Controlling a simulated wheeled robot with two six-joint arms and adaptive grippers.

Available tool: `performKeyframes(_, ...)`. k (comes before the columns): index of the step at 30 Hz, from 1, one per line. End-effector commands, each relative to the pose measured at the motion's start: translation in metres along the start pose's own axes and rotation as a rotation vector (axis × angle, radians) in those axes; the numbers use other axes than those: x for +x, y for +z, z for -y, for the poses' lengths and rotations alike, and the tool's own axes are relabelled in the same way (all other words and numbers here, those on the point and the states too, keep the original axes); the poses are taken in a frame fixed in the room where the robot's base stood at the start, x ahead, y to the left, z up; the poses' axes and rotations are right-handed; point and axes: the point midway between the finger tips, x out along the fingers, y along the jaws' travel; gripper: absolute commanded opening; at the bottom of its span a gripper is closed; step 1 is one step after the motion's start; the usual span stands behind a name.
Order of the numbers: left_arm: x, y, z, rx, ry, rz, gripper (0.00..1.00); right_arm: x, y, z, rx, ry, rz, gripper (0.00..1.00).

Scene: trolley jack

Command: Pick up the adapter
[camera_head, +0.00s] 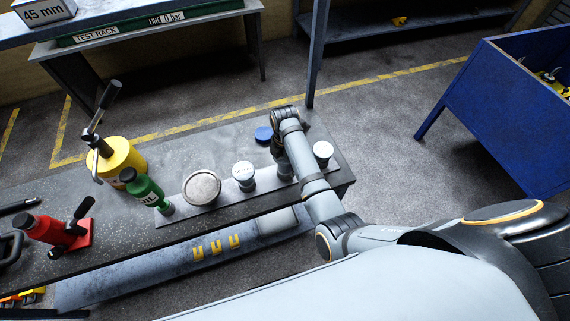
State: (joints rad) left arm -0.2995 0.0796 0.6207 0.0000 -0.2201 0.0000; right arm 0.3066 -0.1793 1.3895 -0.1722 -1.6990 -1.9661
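Several round pieces that may be the adapter stand in a row along a grey strip (222,200) on the bench. They are a wide round disc (202,187), a short pale-topped cylinder (243,174) and another pale-topped cylinder (323,152). A further piece (285,170) is partly covered by my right arm. I cannot tell which one is the adapter. My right gripper (278,147) is over the row, between the two pale-topped cylinders. Its fingers are mostly hidden behind my arm, so its opening and any contact are unclear. My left gripper is out of view.
A blue disc (263,134) lies behind the row. A yellow jack (122,157), a green oil bottle (144,189) and a red jack (48,230) stand left on the bench (215,147).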

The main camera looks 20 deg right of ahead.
Motion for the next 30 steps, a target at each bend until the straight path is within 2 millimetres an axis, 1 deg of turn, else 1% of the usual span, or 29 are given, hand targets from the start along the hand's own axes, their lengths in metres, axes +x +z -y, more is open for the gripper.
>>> performKeyframes(1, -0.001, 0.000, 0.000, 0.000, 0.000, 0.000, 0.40, -0.001, 0.000, 0.000, 0.000, 0.000, 0.000, 0.69)
performKeyframes(2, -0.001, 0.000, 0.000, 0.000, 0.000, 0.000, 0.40, -0.001, 0.000, 0.000, 0.000, 0.000, 0.000, 0.65)
performKeyframes(16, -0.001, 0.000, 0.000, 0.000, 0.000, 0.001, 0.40, 0.000, 0.000, 0.000, 0.000, -0.001, 0.000, 0.01)
performKeyframes(17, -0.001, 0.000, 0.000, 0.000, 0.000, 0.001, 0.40, -0.002, 0.001, -0.001, 0.000, 0.003, 0.002, 0.00)
performKeyframes(25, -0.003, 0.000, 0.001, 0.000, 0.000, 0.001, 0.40, -0.004, 0.001, -0.001, 0.001, 0.003, 0.002, 0.00)
performKeyframes(30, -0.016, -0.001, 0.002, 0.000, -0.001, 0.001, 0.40, -0.017, 0.002, -0.003, 0.003, 0.004, 0.002, 0.00)
